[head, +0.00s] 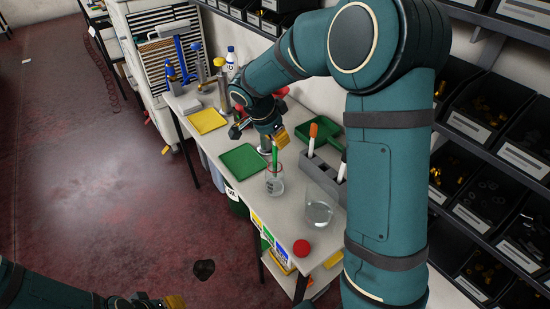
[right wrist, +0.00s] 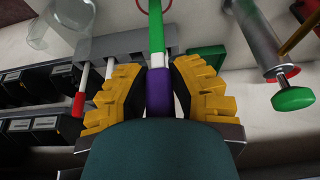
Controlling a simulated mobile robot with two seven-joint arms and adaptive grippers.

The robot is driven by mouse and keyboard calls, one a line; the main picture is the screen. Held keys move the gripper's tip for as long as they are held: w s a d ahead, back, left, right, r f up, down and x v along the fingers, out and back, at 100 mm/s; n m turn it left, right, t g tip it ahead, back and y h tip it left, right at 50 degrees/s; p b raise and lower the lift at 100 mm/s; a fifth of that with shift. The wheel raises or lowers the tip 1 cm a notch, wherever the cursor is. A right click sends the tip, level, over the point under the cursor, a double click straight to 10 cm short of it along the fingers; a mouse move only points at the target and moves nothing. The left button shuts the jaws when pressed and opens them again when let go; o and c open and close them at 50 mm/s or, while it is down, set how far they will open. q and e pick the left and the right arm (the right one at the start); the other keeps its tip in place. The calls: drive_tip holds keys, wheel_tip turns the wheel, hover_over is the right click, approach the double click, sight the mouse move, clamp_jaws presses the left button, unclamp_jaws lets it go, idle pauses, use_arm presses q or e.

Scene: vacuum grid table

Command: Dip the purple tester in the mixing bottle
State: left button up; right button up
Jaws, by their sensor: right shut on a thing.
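My right gripper (head: 276,138) is shut on the purple tester, by its purple handle (right wrist: 158,92) in the right wrist view. Its green shaft (head: 274,152) points down at the clear mixing bottle (head: 274,184), which has a red ring at its mouth. The shaft's lower end is at or near the mouth; I cannot tell how far inside it is. The red ring (right wrist: 152,6) also shows beside the shaft at the top edge of the right wrist view. My left gripper (head: 160,302) is at the bottom edge of the head view, away from the table, its fingers partly cut off.
A grey rack (head: 320,178) with other testers stands right of the bottle. A glass beaker (head: 319,212) and a red ball (head: 301,248) are nearer the table's front end. A green tray (head: 240,160) lies left of the bottle, a yellow tray (head: 207,121) farther back. Shelves of bins line the right.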

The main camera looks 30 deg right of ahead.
drive_tip(key=shift+r+p, duration=1.5)
drive_tip(key=shift+r, duration=1.4)
drive_tip(key=shift+r+p, duration=0.7)
drive_tip(key=shift+r, duration=0.5)
drive_tip(key=shift+r+p, duration=0.65)
drive_tip(key=shift+r, duration=0.45)
wheel_tip(320, 180, up, 4)
drive_tip(key=shift+r+p, duration=0.1)
drive_tip(key=shift+p, duration=1)
